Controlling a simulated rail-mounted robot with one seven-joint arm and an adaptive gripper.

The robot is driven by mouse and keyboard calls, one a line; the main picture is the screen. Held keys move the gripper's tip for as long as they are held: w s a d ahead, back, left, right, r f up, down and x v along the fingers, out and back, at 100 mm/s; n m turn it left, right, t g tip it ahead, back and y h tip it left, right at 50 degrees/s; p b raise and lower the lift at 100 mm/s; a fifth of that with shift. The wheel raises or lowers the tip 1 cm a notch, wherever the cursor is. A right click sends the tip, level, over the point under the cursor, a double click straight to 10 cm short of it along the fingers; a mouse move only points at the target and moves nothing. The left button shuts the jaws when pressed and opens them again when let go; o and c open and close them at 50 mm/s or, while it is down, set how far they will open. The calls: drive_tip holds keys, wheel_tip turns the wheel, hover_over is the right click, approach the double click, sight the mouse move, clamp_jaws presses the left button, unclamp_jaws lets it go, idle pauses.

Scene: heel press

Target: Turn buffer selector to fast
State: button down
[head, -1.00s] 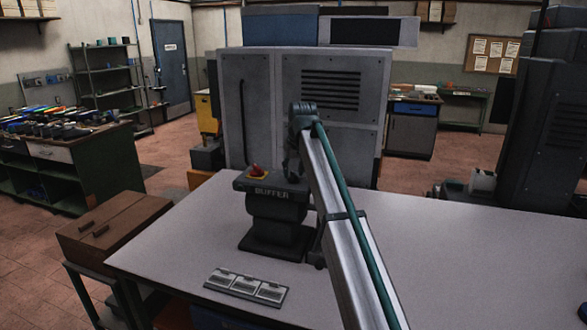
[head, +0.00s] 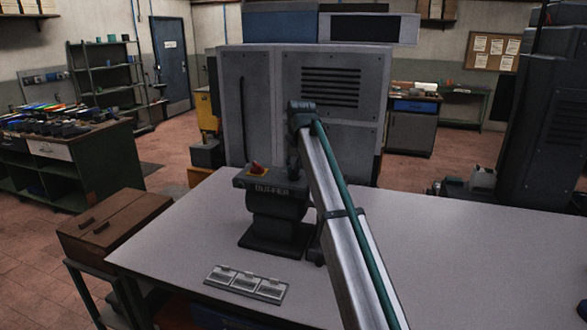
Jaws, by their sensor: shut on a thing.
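The buffer (head: 277,205), a dark pedestal machine with a BUFFER label on its head, stands on the pale table (head: 180,240). A red knob on a yellow plate (head: 257,169) sits on the left of its top. My gripper (head: 293,168) points down at the right end of the buffer's head, small and dark, partly covered by my arm. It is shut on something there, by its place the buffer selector. The selector itself, its marks and the fingertips are hidden or too small to make out.
A plate with three grey panels (head: 245,284) lies at the table's front. A brown box (head: 115,220) stands beside the table on the left. A tall grey cabinet (head: 300,110) rises behind the buffer. The table's right side is mostly clear.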

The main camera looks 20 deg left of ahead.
drive_tip(key=m+h, duration=0.1)
drive_tip(key=m, duration=0.2)
drive_tip(key=m+t+h+b, duration=0.1)
drive_tip(key=m, duration=0.3)
drive_tip(key=shift+w+h, duration=0.15)
drive_tip(key=shift+h, duration=0.15)
drive_tip(key=m+h+b, duration=0.1)
drive_tip(key=m, duration=0.3)
drive_tip(key=shift+d+b, duration=0.15)
drive_tip(key=shift+b, duration=0.15)
drive_tip(key=shift+d+m+g+h, duration=0.1)
drive_tip(key=shift+m+g+h, duration=0.2)
drive_tip(key=shift+m+h, duration=0.65)
drive_tip(key=shift+m+y+b, duration=0.25)
drive_tip(key=shift+m+b, duration=0.05)
drive_tip(key=shift+m, duration=0.15)
drive_tip(key=c, duration=1.2)
unclamp_jaws()
